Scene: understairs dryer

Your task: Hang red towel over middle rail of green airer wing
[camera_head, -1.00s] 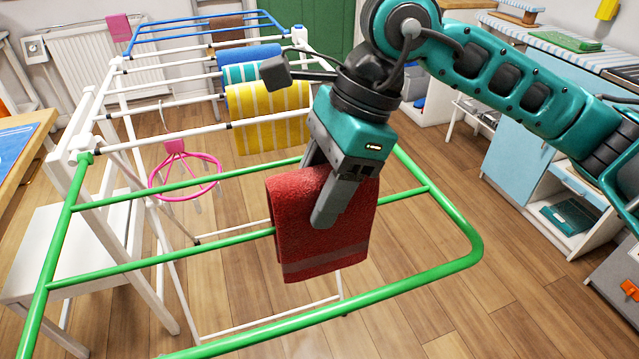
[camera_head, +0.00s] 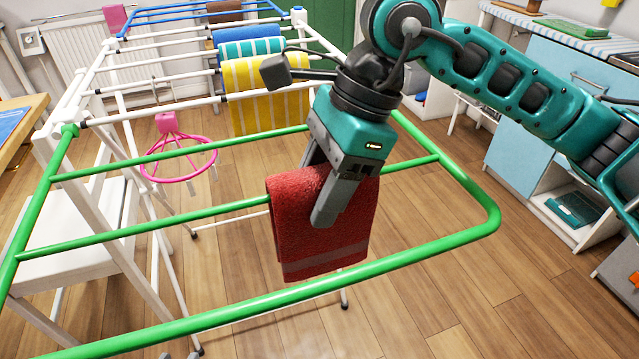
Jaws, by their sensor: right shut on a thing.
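The red towel (camera_head: 322,235) hangs folded from my right gripper (camera_head: 330,205), with a paler band near its lower edge. The gripper is shut on its upper part. The green airer wing (camera_head: 270,306) sticks out toward me, with two inner rails inside its outer bar. The middle rail (camera_head: 150,228) runs behind the towel and shows on both sides of it, a little below the towel's top edge. The towel hides that stretch of rail, so I cannot tell whether it lies over the rail or only in front. My left gripper is out of view.
Yellow striped (camera_head: 265,100), teal striped and blue towels hang on the airer's white rails behind. A pink ring hanger (camera_head: 178,160) hangs at the left, near a white chair (camera_head: 80,245). A blue cabinet (camera_head: 520,130) stands at the right. Wooden floor shows below the wing.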

